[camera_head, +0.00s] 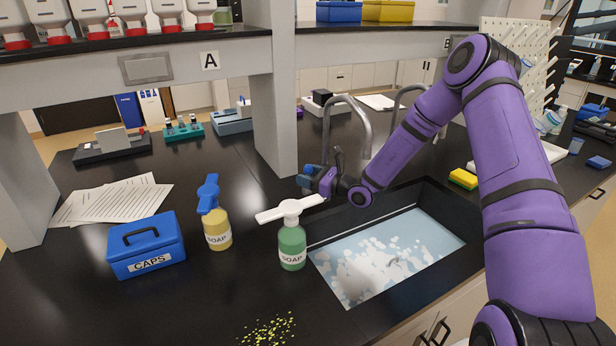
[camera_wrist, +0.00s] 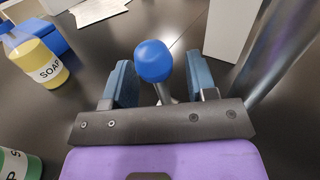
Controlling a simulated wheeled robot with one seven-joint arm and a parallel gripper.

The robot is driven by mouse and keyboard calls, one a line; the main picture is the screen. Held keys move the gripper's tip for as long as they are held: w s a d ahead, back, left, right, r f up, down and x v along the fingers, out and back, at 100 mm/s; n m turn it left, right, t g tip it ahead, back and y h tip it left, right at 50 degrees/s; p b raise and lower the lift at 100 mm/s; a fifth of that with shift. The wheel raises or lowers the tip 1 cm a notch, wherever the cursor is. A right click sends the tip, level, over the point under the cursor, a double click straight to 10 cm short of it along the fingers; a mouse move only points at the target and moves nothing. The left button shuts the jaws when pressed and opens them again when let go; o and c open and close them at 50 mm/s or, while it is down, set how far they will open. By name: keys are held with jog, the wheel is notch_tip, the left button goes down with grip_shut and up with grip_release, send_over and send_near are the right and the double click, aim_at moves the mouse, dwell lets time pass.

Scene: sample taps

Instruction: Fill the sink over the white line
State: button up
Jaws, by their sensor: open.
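The black sink (camera_head: 452,203) is set into the counter and holds light blue water (camera_head: 420,226) with white foam patches. A grey curved tap (camera_head: 364,118) stands behind the sink's left end. My gripper (camera_head: 316,180) is near the base of this tap, above the counter. In the wrist view, a blue round knob (camera_wrist: 153,60) on a metal stem stands between my two open fingers, with visible gaps on both sides. In the head view, the fingers make the knob hard to tell apart.
A green soap bottle (camera_head: 292,248) stands at the sink's left edge, close to my gripper. A yellow soap bottle (camera_head: 217,230) and a blue caps box (camera_head: 146,246) are farther left. A shelf post (camera_head: 272,110) rises behind. A yellow sponge (camera_head: 463,179) lies behind the sink.

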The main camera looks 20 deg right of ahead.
grip_shut()
jog(key=shift+s, duration=0.15)
jog(key=shift+s+d+f+n+t+y, duration=0.15)
jog(key=shift+s+f+n+t+y, duration=0.35)
jog(key=shift+n+y, duration=0.65)
jog(key=shift+s+d+f+n+t+y, duration=0.1)
jog(key=shift+s+f+n+t+y, duration=0.15)
jog(key=shift+s+n+y, duration=0.7)
jog(key=shift+s+d+f+n+t+y, duration=0.15)
jog(key=shift+s+f+n+t+y, duration=0.2)
jog(key=shift+n+y, duration=1.05)
grip_release()
